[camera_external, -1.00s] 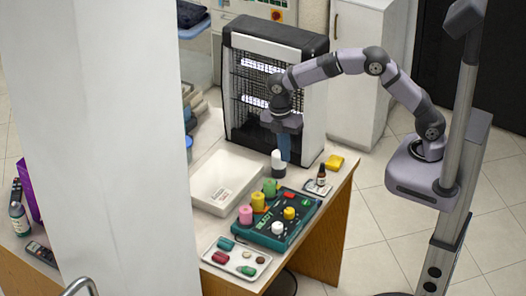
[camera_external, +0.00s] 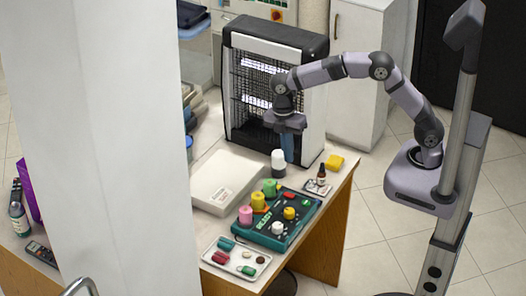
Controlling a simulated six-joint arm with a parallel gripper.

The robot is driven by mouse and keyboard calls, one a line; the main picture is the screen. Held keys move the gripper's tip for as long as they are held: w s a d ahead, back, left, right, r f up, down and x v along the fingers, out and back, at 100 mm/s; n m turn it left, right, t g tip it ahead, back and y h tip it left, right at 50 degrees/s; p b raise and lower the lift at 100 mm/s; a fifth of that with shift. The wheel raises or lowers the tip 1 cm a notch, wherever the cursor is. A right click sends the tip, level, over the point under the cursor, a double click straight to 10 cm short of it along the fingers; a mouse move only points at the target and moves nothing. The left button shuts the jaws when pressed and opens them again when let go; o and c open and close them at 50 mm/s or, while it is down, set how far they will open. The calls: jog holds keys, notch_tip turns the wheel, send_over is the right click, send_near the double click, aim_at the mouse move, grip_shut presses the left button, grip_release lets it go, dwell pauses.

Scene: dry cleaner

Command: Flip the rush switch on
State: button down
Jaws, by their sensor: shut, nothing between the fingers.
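A teal control panel (camera_external: 262,232) with a dark top lies on the table. It carries a small red part (camera_external: 289,195) near its far edge, a yellow round part (camera_external: 289,213) and a white round part (camera_external: 278,228). I cannot tell which part is the rush switch, or its position, at this size. My gripper (camera_external: 288,159) points down above the far part of the table, in front of the black rack. It is shut and empty, beyond the panel and apart from it.
Pink, yellow and green cylinders (camera_external: 245,215) stand along the panel's left side. A white-topped bottle (camera_external: 278,158) stands close to my gripper. A small dark bottle (camera_external: 321,173) and yellow block (camera_external: 335,161) are right. A white tray (camera_external: 210,203) lies left; a small-item tray (camera_external: 210,257) is in front.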

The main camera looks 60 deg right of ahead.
aim_at(293, 195)
jog(key=f+p, duration=0.1)
jog(key=f, duration=0.3)
jog(key=s+f+p, duration=0.1)
jog(key=f, duration=0.4)
jog(key=f+p, duration=0.2)
jog(key=f, duration=0.2)
jog(key=shift+s+f, duration=0.35)
jog(key=shift+f, duration=0.05)
jog(key=shift+s+f+b, duration=0.15)
jog(key=shift+f+b, duration=0.15)
jog(key=shift+f, duration=0.05)
jog(key=shift+s+r, duration=0.1)
jog(key=shift+d, duration=0.1)
jog(key=shift+w, duration=1)
jog(key=shift+s+r, duration=0.1)
